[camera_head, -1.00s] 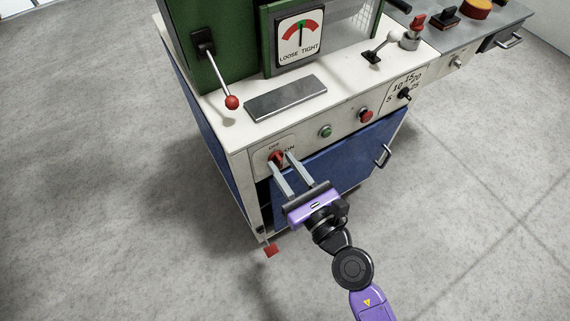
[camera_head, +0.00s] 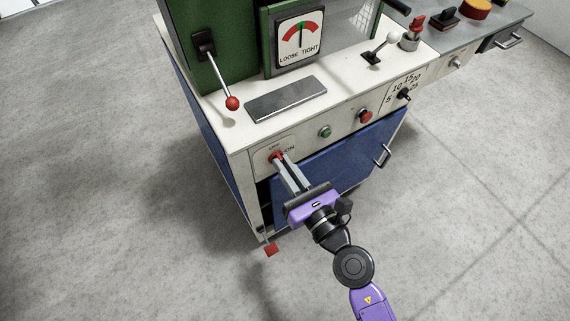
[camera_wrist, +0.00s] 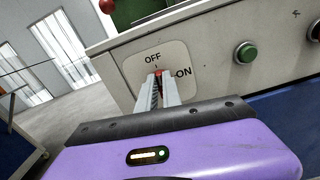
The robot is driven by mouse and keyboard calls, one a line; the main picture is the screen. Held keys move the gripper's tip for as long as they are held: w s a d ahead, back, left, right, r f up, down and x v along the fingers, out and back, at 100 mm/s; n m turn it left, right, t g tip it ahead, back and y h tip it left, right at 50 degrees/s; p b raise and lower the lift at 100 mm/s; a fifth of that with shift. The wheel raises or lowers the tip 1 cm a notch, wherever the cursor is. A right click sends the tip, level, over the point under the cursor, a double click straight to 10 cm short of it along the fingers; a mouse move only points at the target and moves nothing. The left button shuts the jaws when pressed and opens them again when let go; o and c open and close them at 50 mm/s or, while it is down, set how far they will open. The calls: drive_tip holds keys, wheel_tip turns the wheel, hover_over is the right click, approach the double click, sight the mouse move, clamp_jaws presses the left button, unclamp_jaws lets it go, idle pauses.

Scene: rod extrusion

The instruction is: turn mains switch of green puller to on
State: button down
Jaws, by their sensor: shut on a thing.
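The mains switch is a red knob (camera_head: 276,156) on a white plate marked OFF and ON, at the left end of the white front panel of the green puller (camera_head: 185,45). In the wrist view a bit of the red knob (camera_wrist: 158,73) shows between my fingertips, below the OFF mark; ON is to its right. My gripper (camera_head: 281,160) is shut on the knob, its two fingers close together and pointing at the panel. The fingers hide most of the knob, so its exact pointing direction is hard to tell.
To the right on the panel are a green button (camera_head: 325,131), a red button (camera_head: 366,116) and a black dial (camera_head: 404,94). A lever with a red ball (camera_head: 232,103) stands above. A blue door (camera_head: 340,152) lies below. The floor in front is clear.

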drive_tip(key=m+p, duration=0.1)
drive_tip(key=m, duration=0.2)
drive_tip(key=m+p, duration=0.1)
drive_tip(key=m, duration=0.2)
drive_tip(key=m+p, duration=0.2)
drive_tip(key=shift+w+d+f+m, duration=0.1)
drive_tip(key=shift+w+d+m, duration=0.1)
drive_tip(key=shift+d+m, duration=0.15)
drive_tip(key=shift+f+m+p, duration=0.2)
drive_tip(key=shift+m+p, duration=0.8)
drive_tip(key=shift+m, duration=0.95)
drive_tip(key=shift+f+m+p, duration=0.2)
drive_tip(key=shift+m+p, duration=0.75)
drive_tip(key=shift+m, duration=0.95)
drive_tip(key=c, duration=1.5)
unclamp_jaws()
drive_tip(key=shift+d, duration=0.1)
